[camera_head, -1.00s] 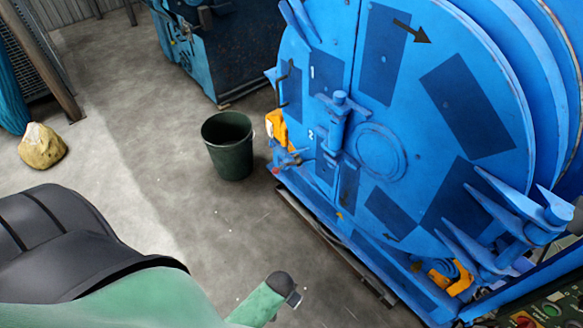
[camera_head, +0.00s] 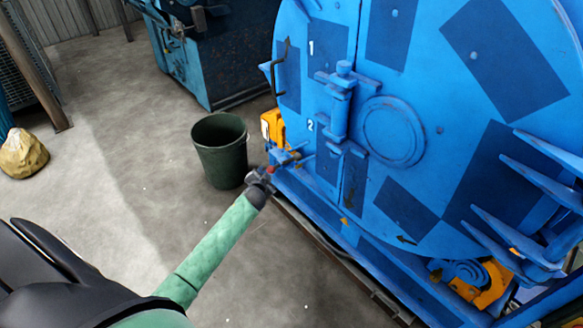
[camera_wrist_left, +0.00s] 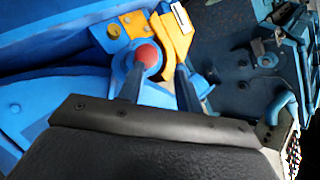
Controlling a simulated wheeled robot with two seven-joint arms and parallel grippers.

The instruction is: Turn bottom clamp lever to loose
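The blue drum blaster door (camera_head: 420,215) fills the right of the head view. At its lower left edge is a small lever with a red knob (camera_head: 271,170), which I take to be the bottom clamp lever. The red knob also shows in the left wrist view (camera_wrist_left: 148,55), near a blue round boss. My left gripper (camera_head: 264,177) is right at this lever. In the left wrist view its two dark fingers (camera_wrist_left: 160,88) are apart, with the knob seen in line between their tips. Contact cannot be told. My right gripper is out of view.
A yellow block (camera_head: 272,127) sits just above the lever on the machine's edge. A dark green bucket (camera_head: 221,160) stands on the floor left of it. A blue machine (camera_head: 225,50) stands behind. Open concrete floor lies to the left.

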